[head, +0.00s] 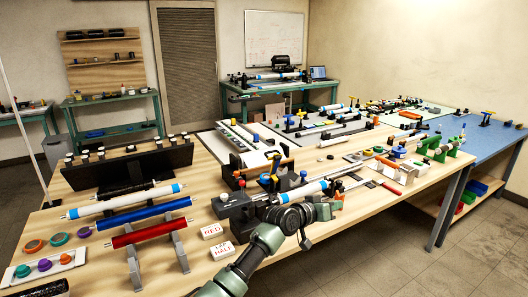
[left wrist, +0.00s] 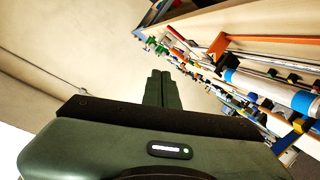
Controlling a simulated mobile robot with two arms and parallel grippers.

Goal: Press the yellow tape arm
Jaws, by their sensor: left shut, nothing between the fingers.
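Several yellow parts show, and I cannot tell for certain which is the yellow tape arm. My right gripper is out of view.
White-and-blue rolls (head: 125,200), a blue roll (head: 148,213) and a red roll (head: 152,232) lie on racks at the left. A RED label block (head: 212,231) stands near the arm. Bars and clamps crowd the middle. The floor (head: 400,265) at front right is clear.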

